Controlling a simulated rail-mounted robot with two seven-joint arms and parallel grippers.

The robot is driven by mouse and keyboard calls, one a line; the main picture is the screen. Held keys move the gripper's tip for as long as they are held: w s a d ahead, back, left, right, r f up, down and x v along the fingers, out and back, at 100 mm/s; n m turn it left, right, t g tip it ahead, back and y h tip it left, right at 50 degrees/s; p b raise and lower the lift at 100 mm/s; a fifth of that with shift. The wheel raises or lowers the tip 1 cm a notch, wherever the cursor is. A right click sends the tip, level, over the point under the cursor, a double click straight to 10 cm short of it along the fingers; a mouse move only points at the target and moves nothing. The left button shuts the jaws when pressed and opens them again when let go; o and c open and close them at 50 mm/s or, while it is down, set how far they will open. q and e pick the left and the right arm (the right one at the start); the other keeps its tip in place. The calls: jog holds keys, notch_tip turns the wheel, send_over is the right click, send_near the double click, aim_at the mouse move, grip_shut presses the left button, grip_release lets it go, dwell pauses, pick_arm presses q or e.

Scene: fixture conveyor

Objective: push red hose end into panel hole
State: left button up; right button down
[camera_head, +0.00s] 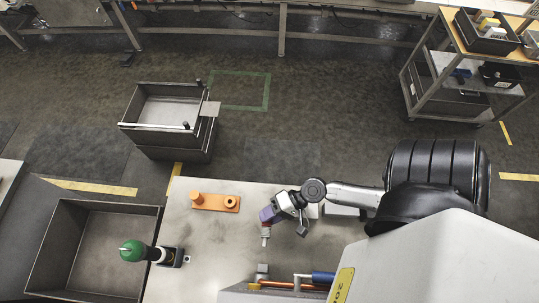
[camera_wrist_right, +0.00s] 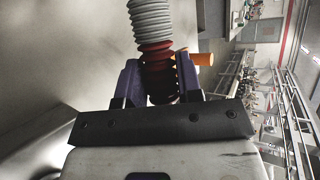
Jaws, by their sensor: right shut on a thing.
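My right gripper (camera_head: 268,217) has purple fingers and is above the metal table. It also shows in the right wrist view (camera_wrist_right: 160,82), shut on the red ribbed hose end (camera_wrist_right: 156,56). The red part lies between the two fingers, and a grey ribbed length (camera_wrist_right: 151,18) extends beyond it away from the gripper. In the head view the held hose (camera_head: 265,235) is small and points toward the picture's bottom. I cannot make out a panel hole in either view. My left gripper is not in view.
An orange plate (camera_head: 214,203) with two round raised parts lies left of the right gripper. Copper and blue pipe pieces (camera_head: 322,278) sit at the front. Bare table (camera_head: 210,245) lies between.

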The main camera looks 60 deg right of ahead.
aim_at(268, 237)
jog(key=shift+s+a+p, duration=0.35)
jog(key=shift+a, duration=0.65)
jog(key=shift+s+a+p, duration=0.4)
jog(key=shift+a, duration=0.55)
jog(key=shift+s+a+p, duration=0.35)
jog(key=shift+a, duration=0.65)
jog(key=shift+s+a, duration=0.1)
jog(key=shift+a, duration=0.15)
jog(key=shift+s+a, duration=0.15)
jog(key=shift+a, duration=0.25)
jog(key=shift+s+a+p, duration=0.15)
jog(key=shift+a+p, duration=0.2)
jog(key=shift+s+a, duration=0.1)
jog(key=shift+a, duration=0.25)
jog(key=shift+s+a, duration=0.1)
jog(key=shift+a, duration=0.1)
